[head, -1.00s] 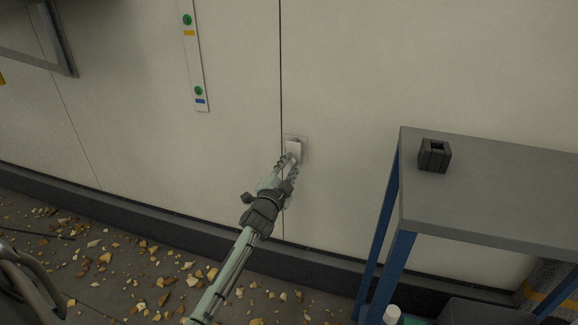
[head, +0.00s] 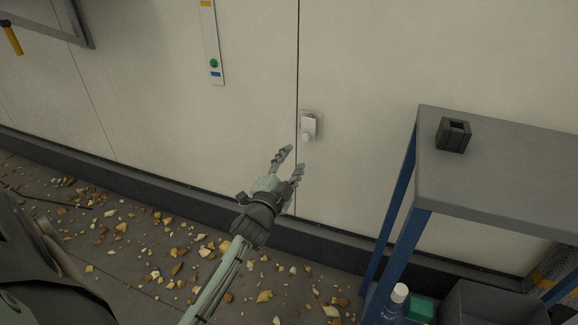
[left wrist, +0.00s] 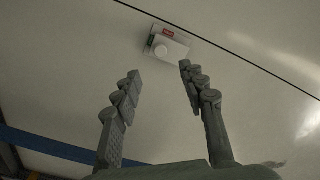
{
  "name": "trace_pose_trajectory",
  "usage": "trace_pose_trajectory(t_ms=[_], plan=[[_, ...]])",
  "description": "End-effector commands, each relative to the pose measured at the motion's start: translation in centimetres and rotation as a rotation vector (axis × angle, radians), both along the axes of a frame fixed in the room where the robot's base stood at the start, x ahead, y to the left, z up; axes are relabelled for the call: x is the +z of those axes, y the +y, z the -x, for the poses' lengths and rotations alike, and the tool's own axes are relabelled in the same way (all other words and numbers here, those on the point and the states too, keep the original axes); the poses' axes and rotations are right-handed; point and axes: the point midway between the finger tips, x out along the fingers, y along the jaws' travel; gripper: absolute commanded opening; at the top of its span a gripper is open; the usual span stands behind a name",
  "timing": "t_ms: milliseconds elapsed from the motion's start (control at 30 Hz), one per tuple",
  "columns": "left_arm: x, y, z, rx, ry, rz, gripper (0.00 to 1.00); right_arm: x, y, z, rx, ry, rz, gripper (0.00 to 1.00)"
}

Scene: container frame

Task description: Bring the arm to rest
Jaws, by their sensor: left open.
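My left gripper (head: 291,159) is open and empty in the head view, its fingers spread and pointing up toward the wall. It is below and left of a small white wall fitting (head: 308,125) and apart from it. In the left wrist view the open gripper (left wrist: 160,80) has both fingers in sight with nothing between them. The white fitting (left wrist: 168,45) shows beyond the fingertips, with a round knob and small red and green marks. My right gripper is not in view.
A grey-topped table (head: 510,175) with blue legs stands at the right, with a dark hollow block (head: 453,135) on it. Below are a white-capped bottle (head: 395,300), a green item (head: 420,309) and a grey bin (head: 490,303). Rubble (head: 175,250) litters the floor. A strip (head: 212,45) hangs on the wall.

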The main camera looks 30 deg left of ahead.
Motion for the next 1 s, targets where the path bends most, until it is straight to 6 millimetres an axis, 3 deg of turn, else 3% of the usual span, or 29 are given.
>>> trace_pose_trajectory(t_ms=[200, 800, 900, 1000], plan=[[0.0, -0.4, 1.9, 0.001, 0.001, 0.0, 0.42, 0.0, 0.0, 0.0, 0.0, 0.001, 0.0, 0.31], [-0.2, -0.5, 2.1, 0.004, 0.01, 0.01, 0.42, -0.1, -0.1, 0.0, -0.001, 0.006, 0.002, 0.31], [-1.7, -0.4, 3.1, 0.028, 0.083, 0.081, 0.42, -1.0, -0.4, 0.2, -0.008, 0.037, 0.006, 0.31], [-5.3, -1.0, 5.9, 0.085, 0.249, 0.235, 0.42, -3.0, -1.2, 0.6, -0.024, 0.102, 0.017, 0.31]])
